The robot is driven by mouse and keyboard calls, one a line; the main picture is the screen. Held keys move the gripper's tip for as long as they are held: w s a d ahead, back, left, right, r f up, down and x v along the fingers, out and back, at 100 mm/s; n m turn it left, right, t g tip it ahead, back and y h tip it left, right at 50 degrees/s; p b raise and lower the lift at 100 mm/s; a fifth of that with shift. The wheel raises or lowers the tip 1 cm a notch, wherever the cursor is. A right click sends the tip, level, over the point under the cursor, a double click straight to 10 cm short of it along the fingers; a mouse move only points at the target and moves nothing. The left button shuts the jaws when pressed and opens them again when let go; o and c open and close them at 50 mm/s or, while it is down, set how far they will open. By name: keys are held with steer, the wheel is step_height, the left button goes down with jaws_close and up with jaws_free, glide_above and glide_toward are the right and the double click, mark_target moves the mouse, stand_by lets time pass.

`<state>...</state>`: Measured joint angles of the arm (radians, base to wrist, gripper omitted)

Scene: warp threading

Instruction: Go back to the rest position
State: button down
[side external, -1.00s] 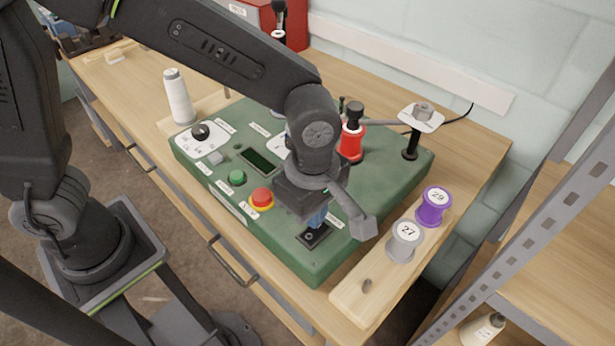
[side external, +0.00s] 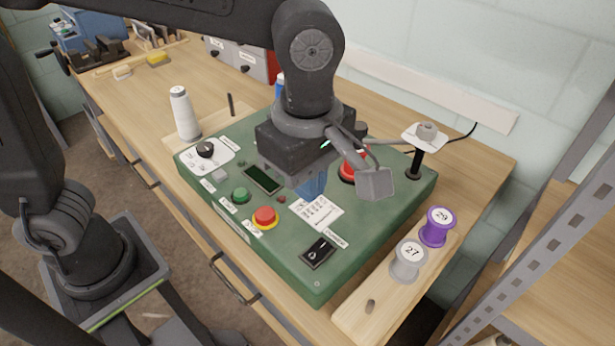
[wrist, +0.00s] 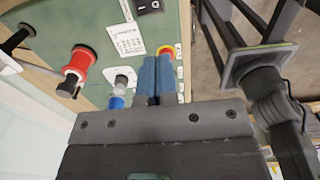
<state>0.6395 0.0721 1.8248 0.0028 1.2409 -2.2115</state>
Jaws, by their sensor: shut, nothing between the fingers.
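My gripper (side external: 311,188) is above the green control box (side external: 290,262), over its printed label card (side external: 318,211). Its blue fingers are together and hold nothing; they also show shut in the wrist view (wrist: 147,62). The black rocker switch (side external: 318,252) on the box's front right corner is in plain sight and clear of the fingers. The red and yellow stop button (side external: 264,217), the green button (side external: 241,195) and the dark screen (side external: 262,179) lie to the left of the fingers. A red spool (side external: 351,166) on the box is partly hidden behind my wrist.
A wooden strip (side external: 350,314) at the front right holds the grey spool 27 (side external: 408,260) and purple spool 29 (side external: 437,226). A white thread cone (side external: 185,115) stands at the back left. A thread guide post (side external: 415,158) rises at the box's right. A metal shelf (side external: 530,210) stands at far right.

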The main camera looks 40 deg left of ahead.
steer(key=shift+a, duration=0.1)
steer(key=s+a+m+t, duration=0.3)
steer(key=a+m, duration=0.6)
steer(key=a, duration=0.1)
steer(key=s+a+m+t, duration=0.3)
steer(key=a+m, duration=0.6)
steer(key=a, duration=0.1)
steer(key=n+g, duration=0.4)
steer(key=n, duration=1.4)
glide_above(323, 243)
steer(key=s, duration=0.2)
steer(key=f, duration=0.6)
steer(key=w+f, duration=0.1)
steer(key=f, duration=0.7)
steer(key=shift+w+f, duration=0.3)
steer(key=shift+f, duration=0.05)
steer(key=shift+g, duration=0.3)
